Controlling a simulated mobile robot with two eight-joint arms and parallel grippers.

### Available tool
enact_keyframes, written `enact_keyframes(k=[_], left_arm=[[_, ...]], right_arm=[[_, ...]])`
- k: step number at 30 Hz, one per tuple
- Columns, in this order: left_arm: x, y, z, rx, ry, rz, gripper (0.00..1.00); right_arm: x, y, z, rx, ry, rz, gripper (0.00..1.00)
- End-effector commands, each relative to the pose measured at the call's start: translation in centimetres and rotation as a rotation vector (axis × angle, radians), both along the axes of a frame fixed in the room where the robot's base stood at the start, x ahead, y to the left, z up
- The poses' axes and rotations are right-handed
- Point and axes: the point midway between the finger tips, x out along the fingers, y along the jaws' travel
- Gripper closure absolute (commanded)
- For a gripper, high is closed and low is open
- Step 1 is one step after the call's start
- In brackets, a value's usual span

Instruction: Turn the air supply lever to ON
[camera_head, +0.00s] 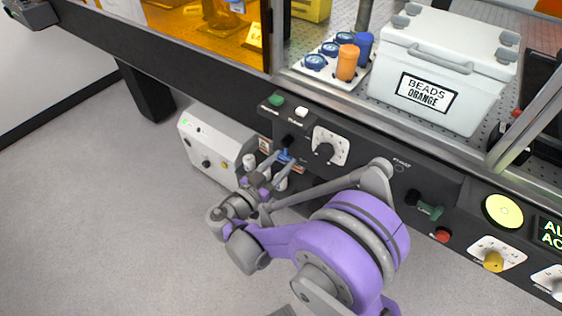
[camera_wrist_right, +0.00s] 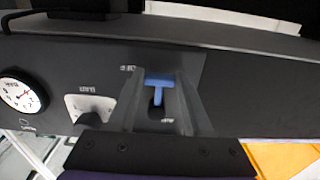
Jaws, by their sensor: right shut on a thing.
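The air supply lever (camera_head: 285,155) is a small blue handle on the dark front panel, low on the panel's left part. In the right wrist view the lever (camera_wrist_right: 158,82) shows as a blue T with its crossbar between my fingertips. My right gripper (camera_head: 284,163) reaches up to it from below and is shut on it; the fingers (camera_wrist_right: 158,88) stand on either side of the blue bar. Small labels beside the lever are too blurred to read, and the fingers hide part of its mount. My left gripper is not in view.
A dial knob on a white plate (camera_head: 330,146) sits just right of the lever. Green (camera_head: 276,99) and white (camera_head: 301,112) buttons sit above. A white box (camera_head: 208,146) stands below left. A white case marked beads orange (camera_head: 440,68) stands on the bench.

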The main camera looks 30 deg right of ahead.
Motion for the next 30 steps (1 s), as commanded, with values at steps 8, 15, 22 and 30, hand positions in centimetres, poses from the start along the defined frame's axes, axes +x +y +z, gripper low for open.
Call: enact_keyframes(k=[8,15,22,30], left_arm=[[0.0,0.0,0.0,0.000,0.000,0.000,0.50],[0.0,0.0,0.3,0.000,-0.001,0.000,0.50],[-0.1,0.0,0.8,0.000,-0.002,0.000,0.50],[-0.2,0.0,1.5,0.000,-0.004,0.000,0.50]], right_arm=[[-0.1,0.0,0.0,-0.005,0.011,0.000,1.00],[-0.6,-0.2,0.1,-0.041,0.098,0.000,1.00],[-1.7,-0.6,0.3,-0.110,0.267,0.000,1.00],[-3.0,-1.2,1.0,-0.208,0.505,0.000,1.00]])
